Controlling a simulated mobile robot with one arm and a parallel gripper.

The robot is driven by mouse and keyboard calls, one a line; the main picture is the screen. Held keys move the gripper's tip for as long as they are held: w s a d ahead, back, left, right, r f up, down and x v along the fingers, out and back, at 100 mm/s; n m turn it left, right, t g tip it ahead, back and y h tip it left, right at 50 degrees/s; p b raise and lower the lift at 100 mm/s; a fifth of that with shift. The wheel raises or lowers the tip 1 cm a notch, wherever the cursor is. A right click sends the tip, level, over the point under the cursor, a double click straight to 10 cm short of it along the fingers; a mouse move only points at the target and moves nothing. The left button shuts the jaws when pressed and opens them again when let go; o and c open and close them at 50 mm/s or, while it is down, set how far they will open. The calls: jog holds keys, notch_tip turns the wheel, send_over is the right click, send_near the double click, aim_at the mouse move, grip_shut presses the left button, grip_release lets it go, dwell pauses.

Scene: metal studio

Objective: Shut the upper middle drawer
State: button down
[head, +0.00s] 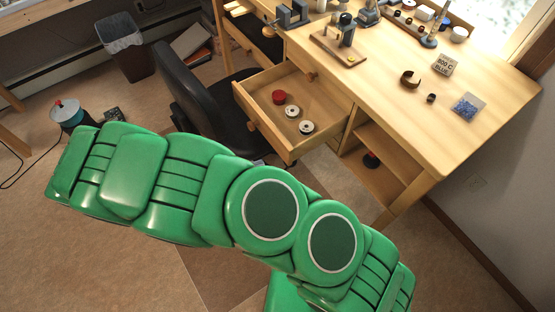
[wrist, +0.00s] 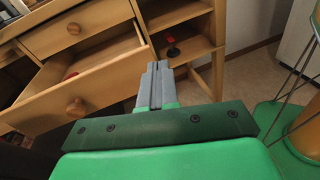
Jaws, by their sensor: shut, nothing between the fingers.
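A wooden drawer (head: 262,133) is pulled out from the workbench, with a round knob on its front. A red-topped container (head: 279,97) and two pale round items (head: 292,111) lie in it. In the wrist view the open drawer (wrist: 40,108) is at the left, with its knob (wrist: 77,107) facing me. A shut drawer front (wrist: 100,22) with a knob is just above it. My gripper (wrist: 157,68) is shut and empty, at the right end of the open drawer's front in this picture. I cannot tell whether they touch. In the head view I cannot make out its fingers.
A black chair (head: 195,100) stands close to the drawer's left. Another drawer (head: 262,40) is open farther left. A bin (head: 125,50) stands at the back.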

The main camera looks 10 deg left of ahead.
jog(key=s+a+f+n+t+y, duration=0.1)
jog(key=s+a+f+n+t, duration=0.3)
jog(key=a+f, duration=0.1)
send_near(303, 146)
jog(key=shift+w+d+f, duration=0.15)
jog(key=shift+w+f, duration=0.4)
jog(key=shift+w, duration=0.1)
jog(key=shift+w+d, duration=0.1)
dwell(0.3)
jog(key=x, duration=1.5)
jog(key=f+x, duration=0.1)
jog(key=x, duration=0.7)
jog(key=shift+w, duration=0.1)
jog(key=shift+w+d, duration=0.2)
jog(key=shift+d, duration=0.05)
jog(key=shift+d+r, duration=0.1)
jog(key=shift+r+v, duration=0.15)
jog(key=shift+v, duration=3.5)
jog(key=shift+r+v, duration=0.2)
jog(key=shift+v, duration=3.5)
jog(key=shift+f, duration=0.1)
